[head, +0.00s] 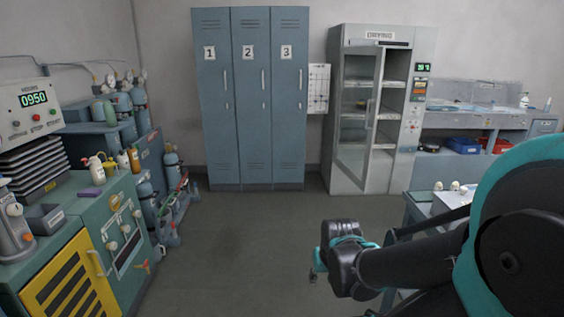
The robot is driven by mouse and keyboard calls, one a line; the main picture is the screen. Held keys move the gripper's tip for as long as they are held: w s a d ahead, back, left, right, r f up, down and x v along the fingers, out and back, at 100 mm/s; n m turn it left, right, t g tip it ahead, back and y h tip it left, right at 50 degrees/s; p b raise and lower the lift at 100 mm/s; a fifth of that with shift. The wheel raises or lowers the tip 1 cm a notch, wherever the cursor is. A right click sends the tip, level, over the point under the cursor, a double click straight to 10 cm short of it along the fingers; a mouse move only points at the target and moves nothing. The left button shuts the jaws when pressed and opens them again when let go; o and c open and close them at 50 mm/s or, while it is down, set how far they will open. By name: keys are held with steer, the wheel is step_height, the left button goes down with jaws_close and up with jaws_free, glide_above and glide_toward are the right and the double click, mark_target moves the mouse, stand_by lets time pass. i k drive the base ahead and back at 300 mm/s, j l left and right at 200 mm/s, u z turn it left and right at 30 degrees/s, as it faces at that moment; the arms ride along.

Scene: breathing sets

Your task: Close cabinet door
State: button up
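The grey drying cabinet (400,150), labelled "DRYING", stands against the back wall. Its framed glass door (357,150) stands partly open, swung outward with its hinge side at the left. A vertical handle (369,113) is on the door's free edge. White shelves (390,115) show through the gap to the right of the door. My arm reaches in from the lower right, and my gripper (318,266) is at its far end, low in front of the cabinet and well apart from the door. The fingers are small and mostly hidden, so their opening cannot be told.
Blue lockers (248,100) numbered 1 to 3 stand left of the cabinet, shut. A green cabinet with a yellow slatted door (70,285) and gas cylinders (140,105) line the left. A workbench (480,120) is at the right. The middle floor (240,230) is clear.

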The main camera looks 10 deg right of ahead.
mark_target(362, 183)
steer(key=i+z, duration=0.15)
steer(key=i, duration=0.3)
steer(key=i+j+z, duration=0.15)
steer(key=i, duration=0.35)
steer(key=i+j+z, duration=0.15)
steer(key=i, duration=0.3)
steer(key=i+j+z, duration=0.15)
steer(key=i, duration=0.3)
steer(key=j, duration=0.1)
